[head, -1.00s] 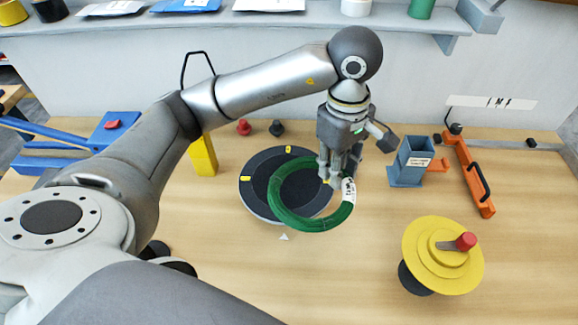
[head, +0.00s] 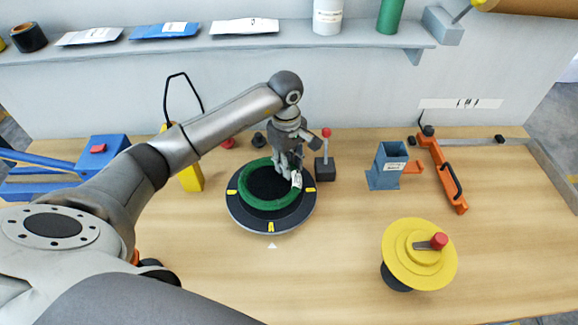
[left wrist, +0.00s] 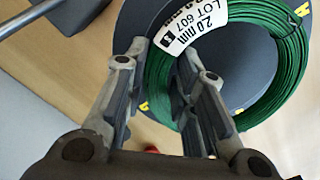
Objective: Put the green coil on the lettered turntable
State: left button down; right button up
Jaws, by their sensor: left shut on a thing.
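The green coil (head: 266,205) is a wire ring with a white printed label. It lies flat over the dark round turntable (head: 248,217), inside its rim and roughly centred. Yellow marks show near the turntable's edge. My left gripper (head: 289,172) points down at the coil's right side and is shut on it near the label. In the left wrist view the coil (left wrist: 292,75) passes between the fingers (left wrist: 162,58), with the turntable (left wrist: 243,62) behind it. I cannot tell whether the coil touches the turntable. My right gripper is out of view.
A black box with a red-tipped lever (head: 325,170) stands just right of the turntable. Further right are a blue-grey holder (head: 388,168), an orange tool (head: 440,170) and a yellow disc with a red knob (head: 420,262).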

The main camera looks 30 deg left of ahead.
pick_arm(q)
jog(key=shift+d+f+p, duration=0.1)
jog(key=shift+f+p, duration=0.45)
jog(key=shift+f, duration=0.6)
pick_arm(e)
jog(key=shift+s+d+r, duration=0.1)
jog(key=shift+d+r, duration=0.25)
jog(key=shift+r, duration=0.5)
pick_arm(q)
jog(key=shift+f, duration=0.1)
jog(key=shift+f+b, duration=0.1)
jog(key=shift+b, duration=0.2)
jog(key=c, duration=1.2)
grip_release()
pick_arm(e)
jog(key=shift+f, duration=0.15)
